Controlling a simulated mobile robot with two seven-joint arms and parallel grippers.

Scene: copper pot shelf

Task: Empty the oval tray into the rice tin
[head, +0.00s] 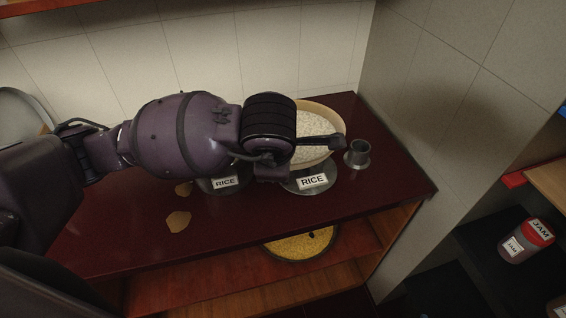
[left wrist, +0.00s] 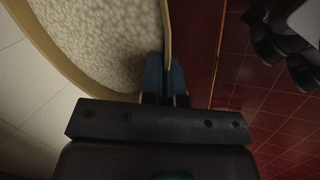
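The oval tray (head: 337,121), pale with a thin rim, is full of white rice (head: 311,123) at the back right of the dark red counter. It also shows in the left wrist view (left wrist: 57,47). My left gripper (left wrist: 166,80) has its blue fingertips on both sides of the tray's rim, apparently shut on it; in the head view my arm hides part of the tray. A metal tin with a RICE label (head: 312,181) is just in front of and below the tray, its opening mostly hidden. A second RICE-labelled tin (head: 224,183) stands left of it, mostly behind my arm. My right gripper is not in view.
A small metal cup (head: 358,153) stands close to the right of the tray. Two flat tan pieces (head: 179,221) lie on the counter at the left. A round dish of yellow grain (head: 301,245) is on the shelf below. A wall bounds the right side.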

